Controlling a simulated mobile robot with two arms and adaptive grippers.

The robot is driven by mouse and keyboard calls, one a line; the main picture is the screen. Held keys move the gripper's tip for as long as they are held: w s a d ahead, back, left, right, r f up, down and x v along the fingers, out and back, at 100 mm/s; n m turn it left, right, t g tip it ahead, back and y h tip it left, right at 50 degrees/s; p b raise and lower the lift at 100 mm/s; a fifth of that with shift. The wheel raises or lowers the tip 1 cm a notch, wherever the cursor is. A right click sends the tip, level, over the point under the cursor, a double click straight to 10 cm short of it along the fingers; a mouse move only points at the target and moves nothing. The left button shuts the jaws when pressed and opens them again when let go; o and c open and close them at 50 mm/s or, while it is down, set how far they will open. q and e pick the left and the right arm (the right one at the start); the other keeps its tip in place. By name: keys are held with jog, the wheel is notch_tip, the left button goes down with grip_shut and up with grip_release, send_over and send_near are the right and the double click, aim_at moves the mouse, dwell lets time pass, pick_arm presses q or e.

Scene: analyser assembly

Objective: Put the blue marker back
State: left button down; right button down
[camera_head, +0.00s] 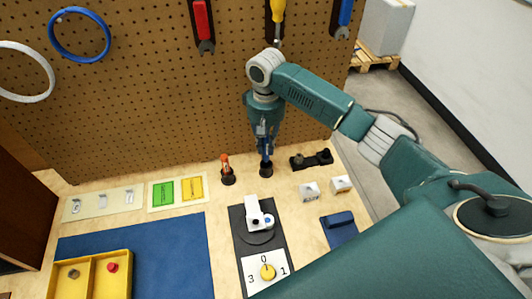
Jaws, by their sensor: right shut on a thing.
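My right gripper (265,146) reaches down in front of the pegboard, its fingers shut on the slim blue marker (266,156). The marker is mostly hidden by the fingers and points down. Its lower end shows right at the black round holder (266,170) on the table; I cannot tell whether it is inside the holder or just above it. A second black holder to the left (228,179) has an orange-red marker (225,162) upright in it. My left gripper is not in view.
A black fixture (312,160) and small white blocks (309,191) lie right of the holder. A white device on a dark plate (257,218) stands in front. Labelled cards (164,193), a blue mat (180,250) and a yellow tray (128,275) are left. Tools hang on the pegboard (150,110).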

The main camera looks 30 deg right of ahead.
aim_at(266, 155)
jog(key=shift+f+p, duration=0.4)
jog(key=shift+f, duration=2.1)
jog(key=c, duration=1.7)
grip_release()
jog(key=shift+f, duration=0.1)
jog(key=shift+o, duration=0.2)
notch_tip(266, 155, up, 12)
jog(key=shift+r+b, duration=0.15)
jog(key=shift+b, duration=0.55)
